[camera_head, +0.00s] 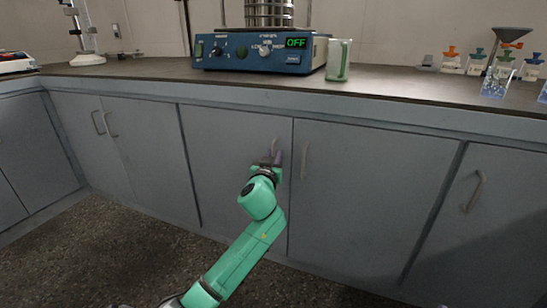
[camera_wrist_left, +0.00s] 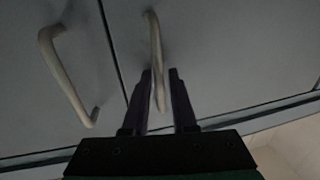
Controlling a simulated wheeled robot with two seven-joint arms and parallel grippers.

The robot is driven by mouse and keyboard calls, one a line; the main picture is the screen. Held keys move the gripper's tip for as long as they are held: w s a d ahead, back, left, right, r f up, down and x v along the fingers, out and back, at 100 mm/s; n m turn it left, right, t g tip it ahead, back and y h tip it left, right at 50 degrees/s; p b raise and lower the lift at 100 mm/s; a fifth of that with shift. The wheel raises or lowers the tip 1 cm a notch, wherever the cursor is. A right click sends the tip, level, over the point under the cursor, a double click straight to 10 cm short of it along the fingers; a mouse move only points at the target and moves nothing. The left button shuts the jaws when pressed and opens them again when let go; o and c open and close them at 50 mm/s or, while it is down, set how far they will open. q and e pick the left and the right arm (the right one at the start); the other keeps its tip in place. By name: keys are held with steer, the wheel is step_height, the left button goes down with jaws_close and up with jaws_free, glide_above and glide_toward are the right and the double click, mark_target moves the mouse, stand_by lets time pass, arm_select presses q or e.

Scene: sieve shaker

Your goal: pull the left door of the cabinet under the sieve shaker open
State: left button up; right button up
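The left door (camera_head: 228,160) of the grey cabinet under the sieve shaker (camera_head: 262,50) looks closed, flush with its neighbour. Its pale bar handle (camera_head: 275,143) is near its right edge and also shows in the left wrist view (camera_wrist_left: 154,40). My left gripper (camera_head: 273,158) is at this handle, its lower part hidden behind the gripper in the head view. In the left wrist view the dark fingers (camera_wrist_left: 161,82) stand apart, with the handle between them and nearer the left finger. A gap shows at the right finger. My right gripper is out of view.
The right door (camera_head: 360,190) has its own handle (camera_head: 305,161) close beside my gripper; it also shows in the left wrist view (camera_wrist_left: 66,78). A green beaker (camera_head: 339,62) stands on the counter (camera_head: 400,88). The floor (camera_head: 120,250) before the doors looks clear.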

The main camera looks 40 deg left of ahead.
arm_select(q)
jaws_close()
stand_by(1.4)
